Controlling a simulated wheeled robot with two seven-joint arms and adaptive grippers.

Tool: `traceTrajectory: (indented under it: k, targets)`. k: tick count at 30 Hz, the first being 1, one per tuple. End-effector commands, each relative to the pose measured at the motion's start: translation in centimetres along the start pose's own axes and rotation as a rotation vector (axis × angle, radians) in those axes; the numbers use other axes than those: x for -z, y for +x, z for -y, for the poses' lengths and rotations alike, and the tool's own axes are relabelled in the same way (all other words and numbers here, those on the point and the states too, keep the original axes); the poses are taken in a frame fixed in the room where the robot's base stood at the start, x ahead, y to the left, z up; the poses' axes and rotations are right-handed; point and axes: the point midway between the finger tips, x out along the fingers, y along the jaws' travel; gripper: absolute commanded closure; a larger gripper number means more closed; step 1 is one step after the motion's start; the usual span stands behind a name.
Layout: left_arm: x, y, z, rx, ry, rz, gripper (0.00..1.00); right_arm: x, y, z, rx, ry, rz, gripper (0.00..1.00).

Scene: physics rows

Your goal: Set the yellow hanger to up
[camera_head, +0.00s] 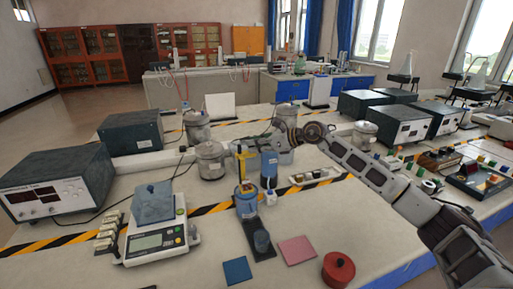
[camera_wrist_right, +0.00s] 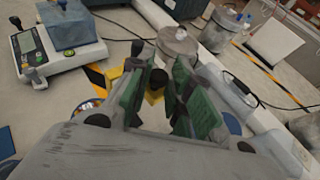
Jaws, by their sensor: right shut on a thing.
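The yellow hanger (camera_head: 241,163) stands upright near the middle of the bench, beside a blue cylinder (camera_head: 268,168). My right gripper (camera_wrist_right: 162,78) reaches in from the right and is shut on the yellow hanger. In the head view my right gripper (camera_head: 263,148) is small, and its exact contact is hard to see. My left gripper is not in view.
A digital scale (camera_head: 157,241) with a blue-grey block (camera_head: 153,203) stands at left. A blue-topped device (camera_head: 246,203), a pink square (camera_head: 297,250) and a red round pot (camera_head: 338,269) lie in front. Striped tape crosses the bench.

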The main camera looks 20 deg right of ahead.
Motion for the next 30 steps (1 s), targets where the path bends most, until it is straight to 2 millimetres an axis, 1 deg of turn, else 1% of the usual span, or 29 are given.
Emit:
traceTrajectory:
  k: [1,12,13,17,18,30]
  targets:
    - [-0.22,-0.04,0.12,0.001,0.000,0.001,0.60,-0.68,-0.19,0.04,0.003,-0.002,0.009,1.00]
    - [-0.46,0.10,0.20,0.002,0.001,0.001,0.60,-0.94,-0.31,0.09,0.004,-0.003,0.011,1.00]
    - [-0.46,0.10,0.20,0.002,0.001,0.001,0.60,-0.96,-0.31,0.09,0.004,-0.003,0.011,0.78]
    - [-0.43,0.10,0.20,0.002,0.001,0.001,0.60,-0.78,-0.26,0.06,0.003,-0.002,0.008,0.62]
    - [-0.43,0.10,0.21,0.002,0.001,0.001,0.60,-0.72,-0.24,0.06,0.002,-0.002,0.007,0.60]
    - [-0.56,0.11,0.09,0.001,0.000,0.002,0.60,-0.40,-0.36,0.06,0.001,0.000,0.001,0.60]
